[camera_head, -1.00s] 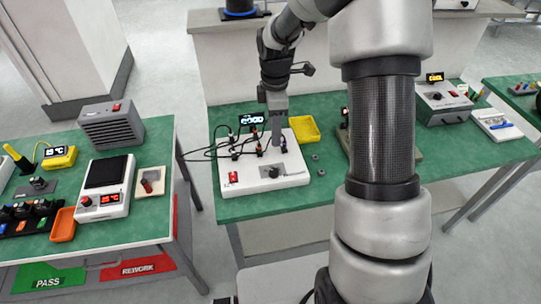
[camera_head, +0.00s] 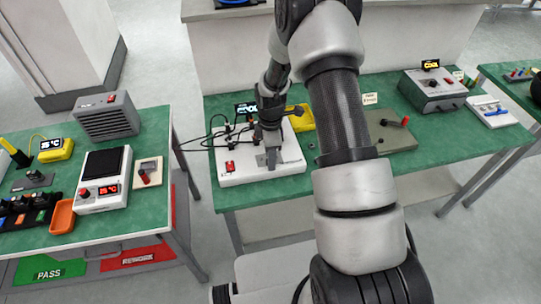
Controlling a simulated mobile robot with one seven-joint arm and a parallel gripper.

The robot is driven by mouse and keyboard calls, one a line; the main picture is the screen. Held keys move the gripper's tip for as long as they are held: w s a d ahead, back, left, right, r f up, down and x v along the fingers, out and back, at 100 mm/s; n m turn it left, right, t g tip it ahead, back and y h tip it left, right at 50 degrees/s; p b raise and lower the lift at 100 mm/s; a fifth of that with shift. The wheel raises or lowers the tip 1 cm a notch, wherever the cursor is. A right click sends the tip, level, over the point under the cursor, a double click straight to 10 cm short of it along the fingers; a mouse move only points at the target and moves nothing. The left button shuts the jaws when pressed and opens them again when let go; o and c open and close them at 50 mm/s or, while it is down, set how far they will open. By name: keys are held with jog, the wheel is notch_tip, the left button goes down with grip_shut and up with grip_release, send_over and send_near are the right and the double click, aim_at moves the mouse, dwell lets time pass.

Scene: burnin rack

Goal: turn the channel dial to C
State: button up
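A white burn-in box (camera_head: 240,172) with a red switch (camera_head: 230,167) at its front left stands on the green middle bench. Cables and small black connectors (camera_head: 228,135) stand on its top. My gripper (camera_head: 271,160) points down over the front middle-right part of this box. The small black dial there is hidden by the gripper in this view. I cannot tell whether the fingers touch it or how far apart they are. Any letters around the dial are too small to read.
A grey unit with a lit display (camera_head: 432,90) stands farther right. The left bench (camera_head: 135,222) holds several other devices.

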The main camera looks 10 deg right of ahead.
jog(key=shift+f, duration=0.25)
jog(key=c, duration=1)
jog(key=shift+c, duration=0.2)
